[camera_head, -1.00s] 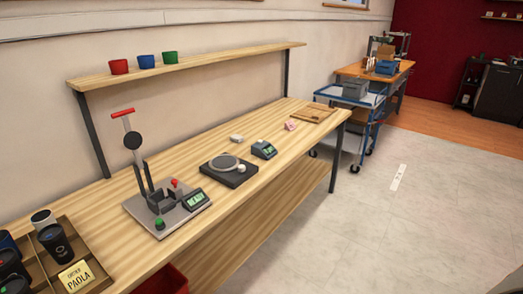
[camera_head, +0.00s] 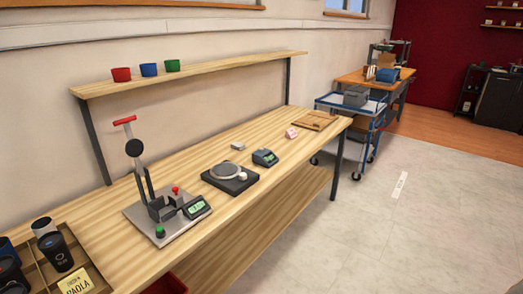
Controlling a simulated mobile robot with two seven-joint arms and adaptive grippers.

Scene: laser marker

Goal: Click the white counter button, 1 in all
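A small dark counter box (camera_head: 265,158) with a greenish display sits on the wooden bench (camera_head: 290,158), right of the middle. A tiny pale spot shows on its top; I cannot make out clearly whether it is the white button. To its left is a flat black base (camera_head: 230,184) with a round grey plate (camera_head: 225,170) and a small white knob (camera_head: 243,176) at its right edge. Neither of my grippers is in view.
A lever press (camera_head: 165,213) with a red handle and a lit display stands at left. A wooden tray (camera_head: 93,270) with dark cups is at bottom left. A white block (camera_head: 238,145), a pink-white item (camera_head: 291,133) and a board (camera_head: 314,121) lie farther back.

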